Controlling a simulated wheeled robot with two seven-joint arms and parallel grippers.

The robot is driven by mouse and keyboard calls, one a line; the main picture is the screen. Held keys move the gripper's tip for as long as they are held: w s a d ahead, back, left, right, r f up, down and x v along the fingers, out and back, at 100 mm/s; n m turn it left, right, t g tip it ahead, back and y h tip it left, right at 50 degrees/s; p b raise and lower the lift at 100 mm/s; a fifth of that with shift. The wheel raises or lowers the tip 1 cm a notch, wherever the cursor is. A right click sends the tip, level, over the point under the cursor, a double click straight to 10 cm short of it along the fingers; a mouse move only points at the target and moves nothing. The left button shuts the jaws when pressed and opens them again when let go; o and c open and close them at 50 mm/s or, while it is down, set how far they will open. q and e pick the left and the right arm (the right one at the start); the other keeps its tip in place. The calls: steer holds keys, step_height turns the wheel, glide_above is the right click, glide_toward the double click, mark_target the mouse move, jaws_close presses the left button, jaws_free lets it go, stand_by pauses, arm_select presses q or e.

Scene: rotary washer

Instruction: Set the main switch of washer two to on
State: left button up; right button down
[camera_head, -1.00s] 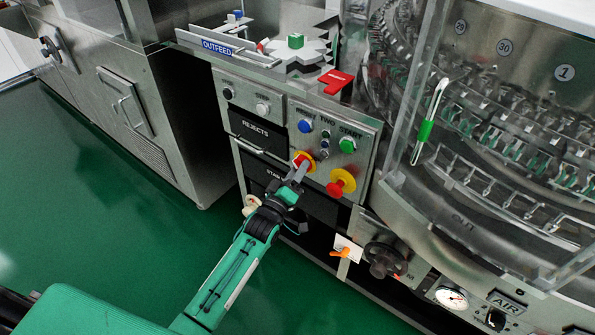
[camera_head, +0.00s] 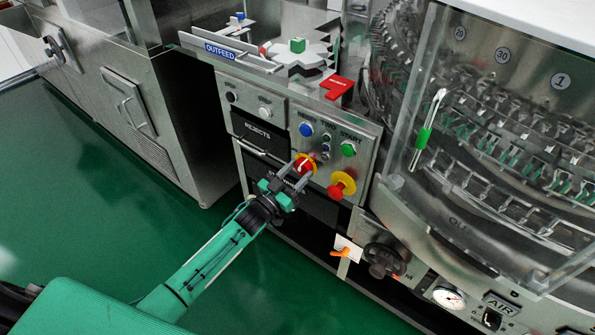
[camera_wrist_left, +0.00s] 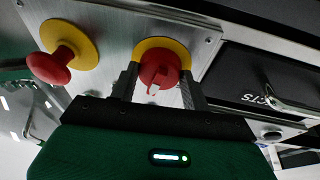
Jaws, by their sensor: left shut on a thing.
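The main switch (camera_head: 304,164) is a red rotary knob on a round yellow plate, low on the steel control panel (camera_head: 362,142) labelled TWO. In the left wrist view the red knob (camera_wrist_left: 160,70) shows a pale raised bar on its face. My left gripper (camera_head: 297,173) has one finger on each side of the knob and is shut on it; the fingers (camera_wrist_left: 158,88) also show in the left wrist view. The fingers and wrist cover part of the knob and plate in the head view. I cannot read the switch's position marks. My right gripper is not in view.
A red mushroom button (camera_head: 341,185) on a yellow plate sits close to the right of the switch. Blue (camera_head: 306,129) and green (camera_head: 348,149) buttons are above. A rejects drawer (camera_head: 257,133) lies left. A black handwheel (camera_head: 383,258) stands lower right. The green floor is clear.

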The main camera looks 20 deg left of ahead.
arm_select(q)
steer(key=m+g+h+p, duration=0.1)
steer(key=m, duration=0.3)
steer(key=shift+r, duration=0.1)
steer(key=shift+a+m+g+p, duration=0.1)
steer(key=shift+m+g+p, duration=0.35)
steer(key=shift+m, duration=1.35)
steer(key=shift+h, duration=0.3)
steer(key=shift+m, duration=0.3)
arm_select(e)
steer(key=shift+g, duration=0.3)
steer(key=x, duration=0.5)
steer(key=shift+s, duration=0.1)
arm_select(q)
steer(key=o, duration=1)
steer(key=shift+c, duration=0.2)
steer(key=shift+o, duration=0.2)
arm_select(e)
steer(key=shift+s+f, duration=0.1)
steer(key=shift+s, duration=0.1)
